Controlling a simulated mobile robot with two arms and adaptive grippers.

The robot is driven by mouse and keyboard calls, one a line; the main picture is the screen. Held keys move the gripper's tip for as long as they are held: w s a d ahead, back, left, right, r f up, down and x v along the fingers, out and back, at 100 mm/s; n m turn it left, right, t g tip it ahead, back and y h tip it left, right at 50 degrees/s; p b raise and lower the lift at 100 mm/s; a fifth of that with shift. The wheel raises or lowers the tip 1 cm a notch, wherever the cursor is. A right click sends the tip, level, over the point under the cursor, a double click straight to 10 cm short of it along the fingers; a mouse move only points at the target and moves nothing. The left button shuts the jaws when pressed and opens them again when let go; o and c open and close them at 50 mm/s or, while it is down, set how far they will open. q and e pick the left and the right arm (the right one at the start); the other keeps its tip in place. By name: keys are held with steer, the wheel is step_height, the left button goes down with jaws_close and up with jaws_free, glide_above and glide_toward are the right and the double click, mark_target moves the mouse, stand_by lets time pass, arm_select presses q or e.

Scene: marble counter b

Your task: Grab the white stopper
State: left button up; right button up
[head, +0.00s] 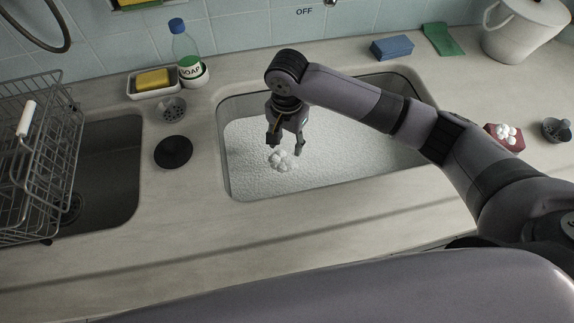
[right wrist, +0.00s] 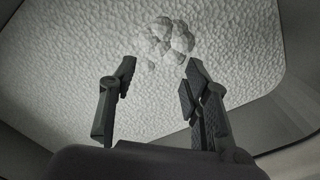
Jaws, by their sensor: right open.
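No white stopper can be made out; the foam covers the floor of the right sink basin (head: 345,160). A clump of white foam bubbles (head: 282,160) stands up from the foam, and it also shows in the right wrist view (right wrist: 170,38). My right gripper (head: 287,148) is over the basin, just above and beside this clump. In the right wrist view its two fingers (right wrist: 158,80) are apart with nothing between them, and the clump lies beyond the fingertips. My left gripper is not in view.
A black disc (head: 174,152) and a strainer (head: 172,110) lie left of the basin. A soap bottle (head: 187,58), a yellow sponge in a dish (head: 153,81), and a blue sponge (head: 392,48) stand behind. A wire rack (head: 50,165) covers part of the left basin. The front counter is clear.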

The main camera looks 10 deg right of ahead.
mark_target(287, 160)
step_height(287, 160, down, 8)
steer(key=shift+r, duration=0.1)
steer(key=shift+s, duration=0.1)
stand_by(0.3)
jaws_close()
stand_by(0.4)
